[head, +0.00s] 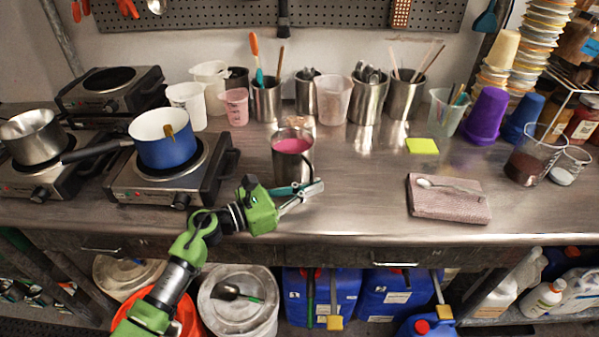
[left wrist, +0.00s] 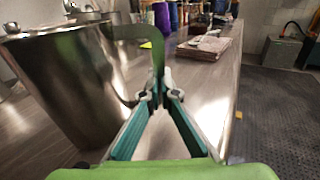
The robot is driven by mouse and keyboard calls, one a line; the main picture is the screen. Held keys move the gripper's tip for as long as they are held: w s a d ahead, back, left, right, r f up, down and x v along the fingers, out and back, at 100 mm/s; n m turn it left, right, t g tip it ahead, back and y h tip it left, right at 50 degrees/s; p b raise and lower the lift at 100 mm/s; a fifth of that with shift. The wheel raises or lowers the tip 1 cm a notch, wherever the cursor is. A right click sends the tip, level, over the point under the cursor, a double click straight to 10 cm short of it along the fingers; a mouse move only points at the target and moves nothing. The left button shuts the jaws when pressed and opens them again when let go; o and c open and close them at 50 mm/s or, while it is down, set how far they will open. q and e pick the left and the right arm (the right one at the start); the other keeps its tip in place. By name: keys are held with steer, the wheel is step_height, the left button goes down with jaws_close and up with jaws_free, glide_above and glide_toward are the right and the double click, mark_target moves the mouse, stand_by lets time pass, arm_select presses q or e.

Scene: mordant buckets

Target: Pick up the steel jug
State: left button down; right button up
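The steel jug (head: 292,163) stands upright on the steel counter, left of its middle, with pink liquid inside. In the left wrist view the jug (left wrist: 70,85) fills the left side, and its flat curved handle (left wrist: 128,33) reaches down to my fingertips. My left gripper (head: 307,190) is low at the jug's front right side. In the left wrist view its fingertips (left wrist: 160,92) are close together with the handle's lower end between them, so it looks shut on the handle. The exact contact is partly hidden. My right gripper is not in view.
A blue pot (head: 164,150) sits on a hot plate to the left. Steel cups, including one with tools (head: 367,100), and plastic beakers stand behind the jug. A folded pinkish cloth (head: 448,200) lies to the right. The counter between jug and cloth is clear.

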arm_select(q)
steer(key=shift+r, duration=0.3)
